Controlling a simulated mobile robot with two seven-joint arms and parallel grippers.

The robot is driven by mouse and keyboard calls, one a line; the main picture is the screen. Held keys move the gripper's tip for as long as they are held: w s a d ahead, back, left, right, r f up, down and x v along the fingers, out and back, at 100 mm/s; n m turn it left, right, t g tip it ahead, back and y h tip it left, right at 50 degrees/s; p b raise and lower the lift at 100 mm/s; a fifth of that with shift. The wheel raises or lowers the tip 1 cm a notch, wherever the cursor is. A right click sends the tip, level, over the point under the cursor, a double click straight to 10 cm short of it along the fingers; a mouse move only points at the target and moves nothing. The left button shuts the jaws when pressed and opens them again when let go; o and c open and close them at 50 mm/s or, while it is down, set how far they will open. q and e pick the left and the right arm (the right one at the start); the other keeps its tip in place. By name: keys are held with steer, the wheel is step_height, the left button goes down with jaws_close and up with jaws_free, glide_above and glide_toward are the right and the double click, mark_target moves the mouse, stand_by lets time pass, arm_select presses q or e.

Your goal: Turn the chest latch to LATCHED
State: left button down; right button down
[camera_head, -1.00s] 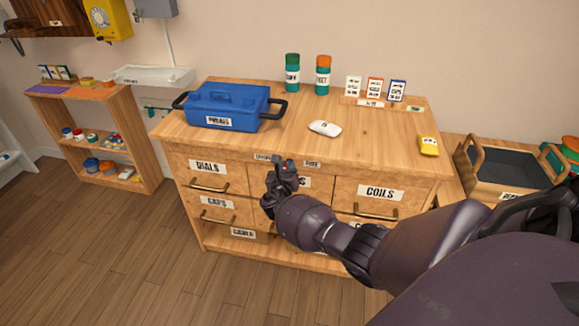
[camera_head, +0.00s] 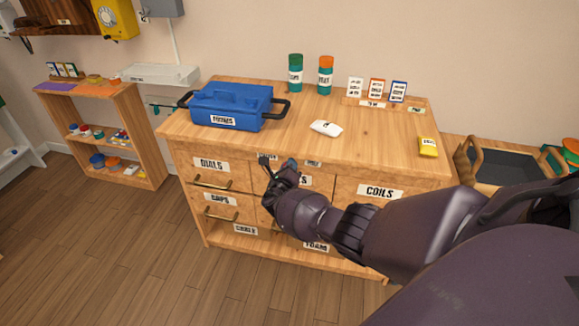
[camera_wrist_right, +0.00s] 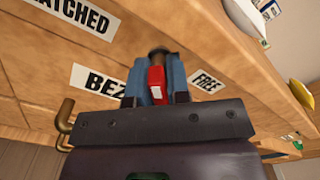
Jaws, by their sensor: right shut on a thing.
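The wooden chest of drawers (camera_head: 345,140) stands in front of me. In the right wrist view, the red latch handle (camera_wrist_right: 156,80) with a white mark sits between the blue-grey fingers of my right gripper (camera_wrist_right: 158,76), which is shut on it. A dark round knob (camera_wrist_right: 158,53) shows just beyond the handle. The label ending in "ATCHED" (camera_wrist_right: 70,14) is upper left and the "FREE" label (camera_wrist_right: 207,82) is to the right; both look tilted. In the head view, my right gripper (camera_head: 279,170) is at the chest's upper front and hides the handle. My left gripper is not in view.
A blue toolbox (camera_head: 232,106), a white mouse-like object (camera_head: 326,127), two bottles and a yellow item (camera_head: 428,147) are on the chest top. Brass drawer handles (camera_head: 212,184) stick out on the left. A wooden-handled bin (camera_head: 505,165) stands at the right.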

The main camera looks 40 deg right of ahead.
steer(key=shift+s+f, duration=0.1)
steer(key=shift+f, duration=0.05)
steer(key=c, duration=1.4)
jaws_free()
steer(key=shift+c, duration=0.2)
steer(key=shift+a, duration=0.1)
steer(key=shift+s+a+r, duration=0.2)
steer(key=shift+a, duration=0.05)
steer(key=p+v, duration=0.3)
steer(key=v, duration=0.7)
steer(key=shift+p, duration=0.3)
steer(key=shift+s+d+f, duration=0.1)
